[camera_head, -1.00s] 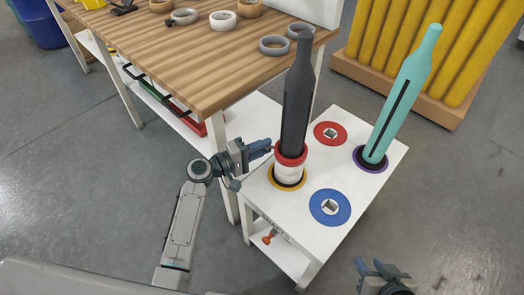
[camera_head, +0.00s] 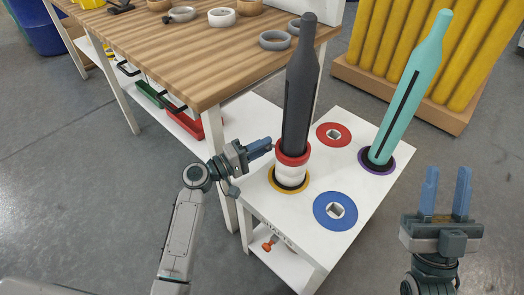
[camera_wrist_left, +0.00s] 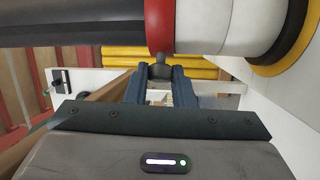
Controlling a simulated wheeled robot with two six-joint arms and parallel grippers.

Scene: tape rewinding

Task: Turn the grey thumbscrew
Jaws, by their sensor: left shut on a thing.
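The grey thumbscrew (camera_wrist_left: 160,71) sticks out of the red collar (camera_wrist_left: 159,27) in the left wrist view. The red collar also shows in the head view (camera_head: 293,155), around the dark grey bottle-shaped post (camera_head: 299,100) above a white sleeve (camera_head: 291,175). My left gripper (camera_head: 268,145) reaches the collar from the left, and its blue fingers are shut on the thumbscrew. The fingers mostly hide the screw in the head view. My right gripper (camera_head: 446,190) is open and empty at the lower right, apart from the stand, its fingers pointing up.
The white stand (camera_head: 300,222) carries a teal post (camera_head: 408,95) in a purple ring, and red (camera_head: 334,134) and blue (camera_head: 335,211) rings around empty sockets. A wooden table (camera_head: 190,60) with tape rolls stands behind left. Yellow tubes (camera_head: 405,55) stand behind right.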

